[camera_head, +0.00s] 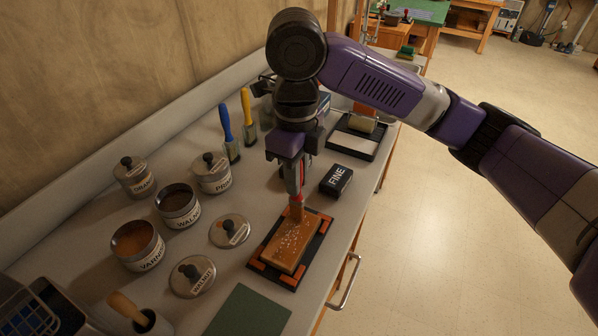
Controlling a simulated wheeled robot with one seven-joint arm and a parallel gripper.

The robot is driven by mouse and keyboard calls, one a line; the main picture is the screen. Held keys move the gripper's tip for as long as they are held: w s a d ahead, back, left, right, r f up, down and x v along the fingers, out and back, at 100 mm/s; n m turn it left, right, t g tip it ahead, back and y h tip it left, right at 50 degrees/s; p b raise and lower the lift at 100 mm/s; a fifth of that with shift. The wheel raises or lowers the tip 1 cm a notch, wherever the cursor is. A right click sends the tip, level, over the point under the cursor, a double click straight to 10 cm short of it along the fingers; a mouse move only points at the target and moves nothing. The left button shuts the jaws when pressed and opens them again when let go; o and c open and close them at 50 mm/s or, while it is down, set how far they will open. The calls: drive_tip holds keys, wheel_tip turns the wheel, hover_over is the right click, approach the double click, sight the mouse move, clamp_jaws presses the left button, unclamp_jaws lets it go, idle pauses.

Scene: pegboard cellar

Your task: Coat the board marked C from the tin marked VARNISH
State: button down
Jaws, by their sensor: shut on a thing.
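The open tin marked VARNISH (138,245) stands at the left of the bench with orange-brown liquid inside. A brown board (287,250) lies flat in a dark holder (314,246) with orange corner pieces. Pale specks cover part of the board; I cannot read a letter on it. My gripper (292,165) points down above the board, shut on a red-handled brush (293,180). The brush is upright, and its brown bristles (296,212) are at the board's far end, seemingly touching it. The fingertips are partly hidden.
An open WALNUT tin (178,205), two lidded tins (212,173) (133,176) and two loose lids (230,231) (193,277) surround the varnish. A FINE block (336,180), roller tray (354,142) and green sheet (250,313) flank the board.

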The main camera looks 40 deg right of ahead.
drive_tip(key=shift+s+a+p, duration=1.3)
drive_tip(key=shift+s+a, duration=0.4)
drive_tip(key=shift+a, duration=3.45)
drive_tip(key=shift+w+d+b, duration=0.55)
drive_tip(key=shift+w+d, duration=0.15)
drive_tip(key=shift+d, duration=1.45)
drive_tip(key=shift+w+d+b, duration=0.5)
drive_tip(key=shift+w+d, duration=0.15)
drive_tip(key=shift+d, duration=1.45)
drive_tip(key=shift+w+d+b, duration=0.55)
drive_tip(key=shift+w+d, duration=0.15)
drive_tip(key=shift+d, duration=1.45)
drive_tip(key=shift+r+p, duration=0.4)
drive_tip(key=shift+r, duration=0.05)
wheel_tip(320, 180, up, 7)
drive_tip(key=p, duration=0.6)
drive_tip(key=shift+f, duration=0.1)
